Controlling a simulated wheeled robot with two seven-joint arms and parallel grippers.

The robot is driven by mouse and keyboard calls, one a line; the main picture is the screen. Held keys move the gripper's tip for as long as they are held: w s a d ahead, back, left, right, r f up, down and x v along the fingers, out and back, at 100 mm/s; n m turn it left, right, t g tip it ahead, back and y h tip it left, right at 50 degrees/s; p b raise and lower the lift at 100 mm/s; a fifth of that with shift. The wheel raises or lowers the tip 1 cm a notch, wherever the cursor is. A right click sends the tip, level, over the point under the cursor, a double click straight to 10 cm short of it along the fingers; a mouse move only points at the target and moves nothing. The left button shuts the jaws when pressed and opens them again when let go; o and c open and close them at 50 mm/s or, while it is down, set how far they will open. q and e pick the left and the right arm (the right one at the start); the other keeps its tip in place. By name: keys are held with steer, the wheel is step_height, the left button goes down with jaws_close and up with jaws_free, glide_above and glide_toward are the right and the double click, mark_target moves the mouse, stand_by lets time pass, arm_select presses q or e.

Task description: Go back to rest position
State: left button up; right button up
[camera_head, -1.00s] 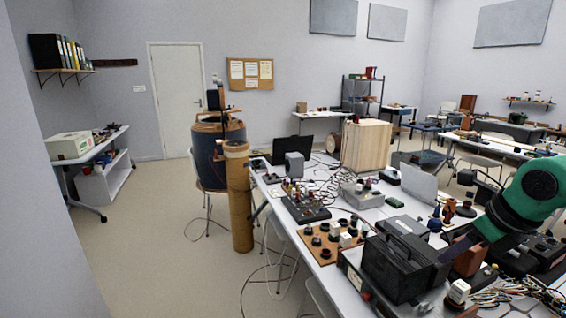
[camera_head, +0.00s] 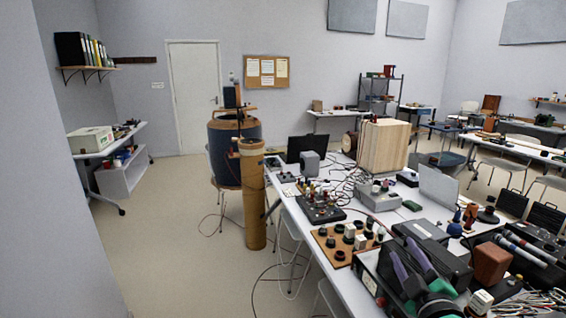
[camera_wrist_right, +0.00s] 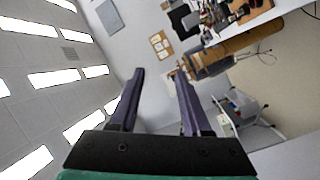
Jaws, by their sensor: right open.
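My right gripper (camera_head: 400,248) is at the lower right of the head view, its two purple fingers pointing up and apart. It is open, with nothing between the fingers. A bit of green wrist shows below it at the picture's bottom edge. In the right wrist view the open gripper (camera_wrist_right: 160,74) has clear space between its fingertips, with the wall and ceiling behind. In the head view the gripper overlaps a black case (camera_head: 445,260) on the table; I cannot tell the gap between them. My left gripper is not in view.
A long white table (camera_head: 345,283) crowded with electronics, cables and a wooden box (camera_head: 383,146) fills the right side. A tall brown cylinder (camera_head: 253,205) and a blue drum (camera_head: 222,165) stand at its left. The floor (camera_head: 170,230) farther left is open.

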steer(key=s+d+f+m+g+h, duration=0.1)
steer(key=s+f+m+g, duration=0.3)
steer(key=f, duration=0.5)
steer(key=s+f+m+g, duration=0.2)
steer(key=s+f+g, duration=0.25)
steer(key=f, duration=0.35)
steer(key=s+a+f+m+g+y, duration=0.1)
steer(key=s+a+f+g, duration=0.1)
steer(key=s+f+g, duration=0.3)
steer(key=s+a+f+m+g+y, duration=0.1)
steer(key=s+a+f, duration=0.15)
steer(key=s, duration=0.55)
step_height(320, 180, down, 23)
steer(key=s+g, duration=0.1)
steer(key=s, duration=0.1)
steer(key=s+d+f+g, duration=0.1)
steer(key=s+d+f, duration=0.2)
steer(key=s+f, duration=1.2)
steer(key=shift+s+f, duration=0.2)
steer(key=shift+s, duration=0.85)
steer(key=shift+d+g, duration=0.1)
steer(key=shift+g, duration=0.15)
